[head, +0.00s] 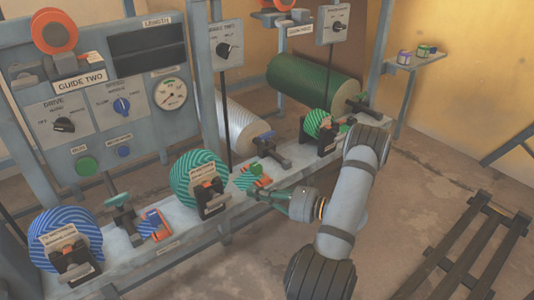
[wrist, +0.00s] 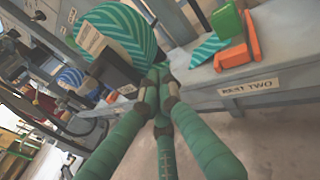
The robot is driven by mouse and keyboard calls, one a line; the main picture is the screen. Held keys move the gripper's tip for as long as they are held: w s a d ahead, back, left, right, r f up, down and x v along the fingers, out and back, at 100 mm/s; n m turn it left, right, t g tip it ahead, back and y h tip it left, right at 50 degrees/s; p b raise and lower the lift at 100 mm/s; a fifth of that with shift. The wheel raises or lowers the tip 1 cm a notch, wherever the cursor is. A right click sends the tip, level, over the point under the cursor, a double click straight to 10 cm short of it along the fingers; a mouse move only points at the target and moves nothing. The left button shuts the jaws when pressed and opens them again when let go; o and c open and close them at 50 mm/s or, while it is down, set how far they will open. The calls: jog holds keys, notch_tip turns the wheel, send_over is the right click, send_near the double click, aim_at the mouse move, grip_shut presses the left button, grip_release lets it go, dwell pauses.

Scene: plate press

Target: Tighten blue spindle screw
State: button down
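The blue-striped spindle (head: 65,235) sits at the left end of the grey bench in the head view. A black bracket with a screw block (head: 75,262) stands in front of it; the screw itself is too small to make out. In the wrist view the blue spindle (wrist: 72,77) is small and far off at the left. My gripper (head: 252,192) is to its right, beyond the green-striped spindle (head: 190,172). In the wrist view its green fingers (wrist: 158,76) come together at the tips, with nothing visible between them.
The green spindle's black bracket (head: 212,203) stands close to the left of my fingertips. Small orange and green pieces (head: 257,172) lie on the bench behind them. A dark slatted rack (head: 470,250) lies at right. Floor in front of the bench is clear.

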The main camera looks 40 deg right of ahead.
jog(key=w+d+r+m+t+h+p, duration=0.1)
jog(key=d+r+m+t+h, duration=0.2)
jog(key=d+m+h, duration=0.85)
jog(key=n+y+b, duration=0.3)
jog(key=n+b, duration=0.2)
jog(key=n, duration=0.1)
send_near(262, 139)
jog(key=shift+m, duration=0.25)
jog(key=w, duration=0.5)
jog(key=shift+w+f, duration=0.3)
jog(key=shift+w, duration=0.1)
jog(key=shift+w+r, duration=0.15)
jog(key=shift+w, duration=0.4)
